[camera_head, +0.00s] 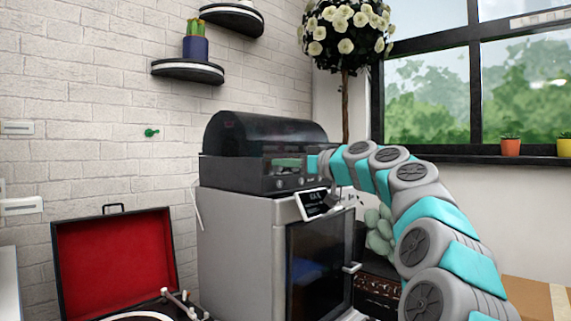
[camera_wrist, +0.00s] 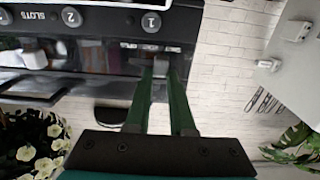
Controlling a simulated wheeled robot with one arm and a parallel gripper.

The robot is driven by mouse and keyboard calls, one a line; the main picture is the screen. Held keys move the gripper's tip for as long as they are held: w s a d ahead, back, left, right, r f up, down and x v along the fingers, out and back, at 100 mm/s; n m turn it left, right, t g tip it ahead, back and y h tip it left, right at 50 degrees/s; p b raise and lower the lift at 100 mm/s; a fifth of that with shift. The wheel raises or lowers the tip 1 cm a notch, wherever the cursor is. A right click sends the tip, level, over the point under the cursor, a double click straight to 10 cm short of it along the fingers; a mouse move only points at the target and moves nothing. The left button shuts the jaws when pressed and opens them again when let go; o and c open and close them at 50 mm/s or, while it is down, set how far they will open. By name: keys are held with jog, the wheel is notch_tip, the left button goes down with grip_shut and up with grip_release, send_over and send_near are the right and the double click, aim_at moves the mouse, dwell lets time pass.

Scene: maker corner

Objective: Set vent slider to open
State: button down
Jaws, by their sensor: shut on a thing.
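A black machine with a rounded dark hood (camera_head: 268,133) stands on a grey cabinet. My gripper (camera_head: 289,162) reaches its front panel from the right. In the wrist view, the two green fingers of my gripper (camera_wrist: 160,76) close on a small grey knob (camera_wrist: 160,64) at the machine's edge; it looks like the vent slider. The fingers cover part of it, and no open or closed marking is readable. The dark front panel also shows there upside down, with round knobs marked 1 (camera_wrist: 151,22) and 2 (camera_wrist: 72,16) and the word SLOTS.
The grey cabinet (camera_head: 241,250) has a dark glass door, with a small tilted display (camera_head: 316,204) at its top. A flowering tree (camera_head: 346,35) stands behind the machine. An open red-lined record player (camera_head: 115,260) is at lower left. Wall shelves (camera_head: 188,71) hang above.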

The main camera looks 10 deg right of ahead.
jog(key=shift+w+d+p, duration=0.15)
jog(key=shift+w+d, duration=0.35)
jog(key=shift+d, duration=0.2)
jog(key=shift+w+d+p, duration=0.15)
jog(key=shift+w+d, duration=0.35)
jog(key=shift+d, duration=0.15)
jog(key=c, duration=0.8)
grip_release()
jog(key=shift+o, duration=0.2)
jog(key=b+v, duration=0.1)
jog(key=v, duration=0.6)
jog(key=shift+s+d, duration=0.25)
jog(key=shift+s, duration=0.05)
